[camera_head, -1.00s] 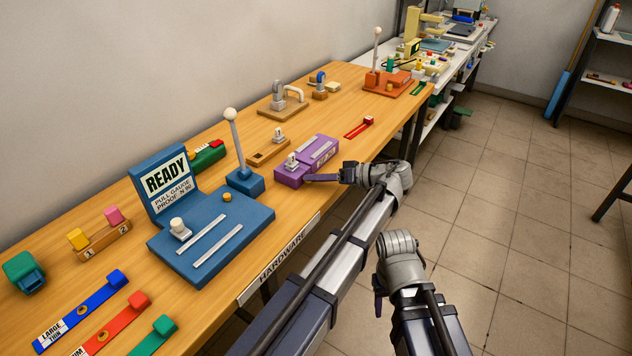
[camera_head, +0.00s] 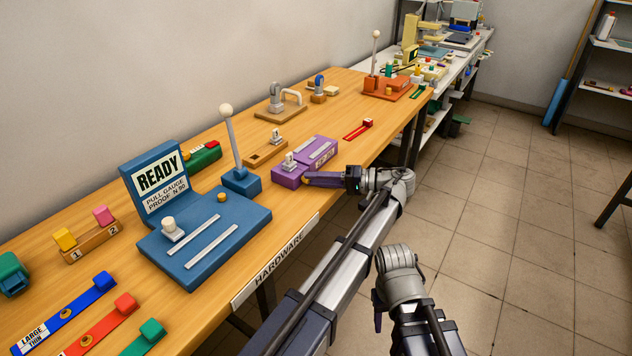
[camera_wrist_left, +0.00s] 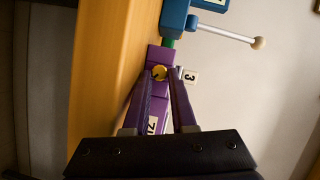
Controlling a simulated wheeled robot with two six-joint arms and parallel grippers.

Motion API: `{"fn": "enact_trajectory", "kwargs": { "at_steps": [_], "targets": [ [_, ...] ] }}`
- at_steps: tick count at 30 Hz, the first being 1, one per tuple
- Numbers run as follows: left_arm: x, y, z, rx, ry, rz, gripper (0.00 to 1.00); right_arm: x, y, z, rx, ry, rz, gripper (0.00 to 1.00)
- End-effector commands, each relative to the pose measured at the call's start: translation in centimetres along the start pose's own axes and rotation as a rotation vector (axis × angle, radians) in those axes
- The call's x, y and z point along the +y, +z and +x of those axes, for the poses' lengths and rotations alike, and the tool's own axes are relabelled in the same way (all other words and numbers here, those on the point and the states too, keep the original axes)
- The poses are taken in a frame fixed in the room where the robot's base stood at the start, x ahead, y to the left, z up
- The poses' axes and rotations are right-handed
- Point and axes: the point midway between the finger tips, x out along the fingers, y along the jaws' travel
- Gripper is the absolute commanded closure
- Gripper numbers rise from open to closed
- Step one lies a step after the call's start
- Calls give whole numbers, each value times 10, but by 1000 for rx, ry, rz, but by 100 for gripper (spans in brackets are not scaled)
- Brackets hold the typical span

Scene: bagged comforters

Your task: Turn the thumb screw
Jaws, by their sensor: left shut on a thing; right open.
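The purple fixture block (camera_head: 318,150) sits near the front edge of the wooden bench. My right gripper (camera_head: 378,318) is open, low in front of the bench, away from the block.
A blue pull gauge (camera_head: 205,235) with a READY sign and an upright lever stands left of the block. A wooden holder (camera_head: 265,152) stands behind it, and a red slide (camera_head: 360,128) lies to its right.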

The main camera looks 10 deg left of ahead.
Motion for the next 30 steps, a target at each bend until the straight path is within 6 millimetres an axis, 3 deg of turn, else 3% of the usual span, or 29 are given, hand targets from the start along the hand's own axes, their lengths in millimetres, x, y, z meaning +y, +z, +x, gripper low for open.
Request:
{"fn": "enact_trajectory", "kwargs": {
  "at_steps": [14,15,21,23,30],
  "targets": [
    [1,0,0,-1,-2,12,100,0,0,1,0,0,0,50],
    [1,0,0,-1,-2,12,73,0,0,1,0,0,0,50],
    [1,0,0,0,-2,12,51,0,0,1,0,0,0,50],
    [1,0,0,0,-2,12,45,0,0,1,0,0,0,50],
    [1,0,0,-1,3,9,45,0,0,0,0,0,0,50]
  ]
}}
